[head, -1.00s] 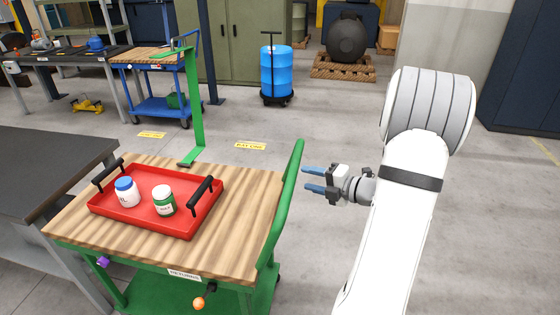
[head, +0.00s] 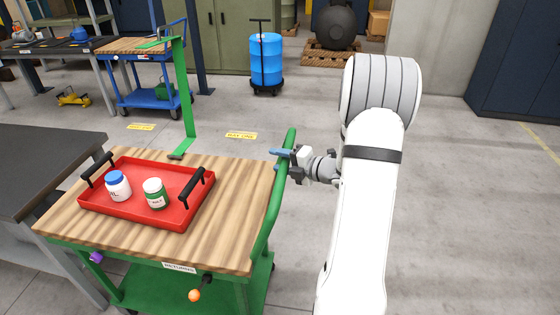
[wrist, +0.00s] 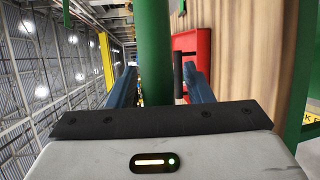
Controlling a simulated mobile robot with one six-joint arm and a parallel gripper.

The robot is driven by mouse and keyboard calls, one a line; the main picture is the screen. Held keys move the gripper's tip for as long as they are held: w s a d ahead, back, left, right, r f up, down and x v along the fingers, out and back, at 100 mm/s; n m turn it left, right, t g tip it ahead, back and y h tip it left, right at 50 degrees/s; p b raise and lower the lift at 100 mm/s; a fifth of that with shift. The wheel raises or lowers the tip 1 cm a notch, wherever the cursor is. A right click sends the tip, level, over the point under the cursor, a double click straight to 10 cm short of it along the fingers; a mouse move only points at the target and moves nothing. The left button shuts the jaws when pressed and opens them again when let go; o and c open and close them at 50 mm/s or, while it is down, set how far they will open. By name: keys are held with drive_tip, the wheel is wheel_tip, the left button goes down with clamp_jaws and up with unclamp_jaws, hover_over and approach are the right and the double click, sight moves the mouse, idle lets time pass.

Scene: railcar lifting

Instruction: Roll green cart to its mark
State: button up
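The green cart (head: 262,205) has a wooden top, a "RETURNS" label and a green push handle (head: 288,146) on its right side. My gripper (head: 281,153) is at that handle, fingers pointing left. In the wrist view the green handle bar (wrist: 155,50) stands between the two blue fingers (wrist: 160,85), with gaps beside it, so the gripper is open around the bar. Two yellow floor labels, one (head: 241,135) behind the cart and another (head: 141,127) farther left, lie on the floor; their text is too small to read surely.
A red tray (head: 135,211) with a blue-lidded jar (head: 117,186) and a green-and-white jar (head: 155,194) rests on the cart top. A dark bench (head: 45,165) stands close at left. A blue cart (head: 150,97) and blue drum (head: 265,60) stand behind. Floor at right is clear.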

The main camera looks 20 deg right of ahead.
clamp_jaws()
drive_tip(key=shift+s, duration=0.1)
idle(0.4)
